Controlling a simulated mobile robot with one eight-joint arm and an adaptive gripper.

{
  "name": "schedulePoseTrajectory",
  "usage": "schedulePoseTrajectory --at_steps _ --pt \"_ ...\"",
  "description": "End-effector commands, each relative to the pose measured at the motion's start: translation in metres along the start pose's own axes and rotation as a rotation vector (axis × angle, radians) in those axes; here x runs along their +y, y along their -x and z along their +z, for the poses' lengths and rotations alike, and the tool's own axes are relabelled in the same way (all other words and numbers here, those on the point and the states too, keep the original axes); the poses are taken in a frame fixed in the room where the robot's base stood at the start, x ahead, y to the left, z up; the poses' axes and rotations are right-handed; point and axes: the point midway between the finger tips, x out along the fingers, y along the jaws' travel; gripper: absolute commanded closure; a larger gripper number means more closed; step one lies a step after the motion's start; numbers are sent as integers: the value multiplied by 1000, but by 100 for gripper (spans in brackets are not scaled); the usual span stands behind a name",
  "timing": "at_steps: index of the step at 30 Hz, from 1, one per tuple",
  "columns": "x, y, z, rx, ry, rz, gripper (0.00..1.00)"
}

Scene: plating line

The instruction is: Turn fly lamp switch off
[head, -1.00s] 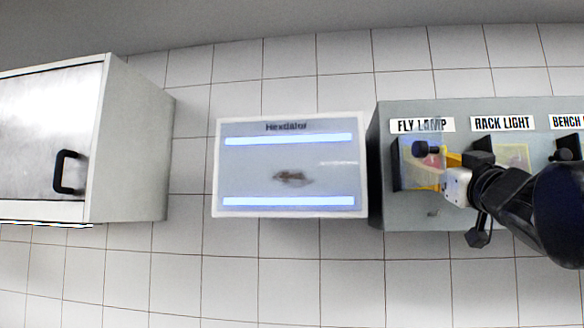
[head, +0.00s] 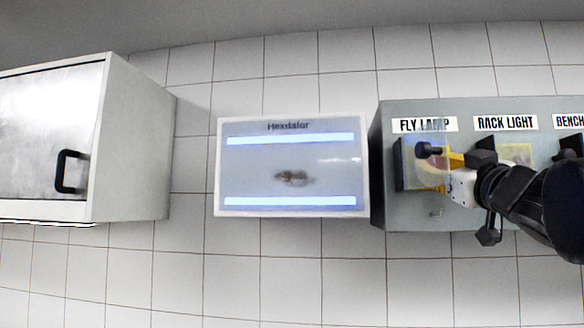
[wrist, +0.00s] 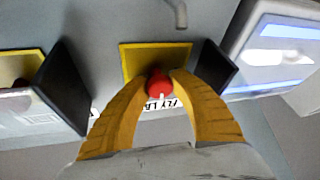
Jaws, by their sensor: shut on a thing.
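The fly lamp switch has a red knob (wrist: 158,85) on a yellow plate (wrist: 143,57), with a dark side flap (wrist: 215,68) beside it. My gripper (wrist: 160,84) is shut on the red knob, with one yellow finger on each side. In the head view my gripper (head: 436,165) is at the switch below the FLY LAMP label (head: 425,124), and the knob is mostly hidden there. The fly lamp (head: 290,178), a white-framed box marked Hexdalor, hangs left of the panel. Its two blue-white tubes are lit.
The grey switch panel (head: 440,215) also carries RACK LIGHT (head: 505,122) and BENCH (head: 567,121) switches to the right. The rack light's dark flap (wrist: 62,90) stands close to my gripper. A cabinet (head: 135,150) is at far left. The tiled wall below is clear.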

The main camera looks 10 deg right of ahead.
Motion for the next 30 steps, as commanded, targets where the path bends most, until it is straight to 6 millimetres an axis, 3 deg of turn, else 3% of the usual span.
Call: schedulePoseTrajectory --at_steps 30 --pt "1 -1 -4 -130 851 -374 100"
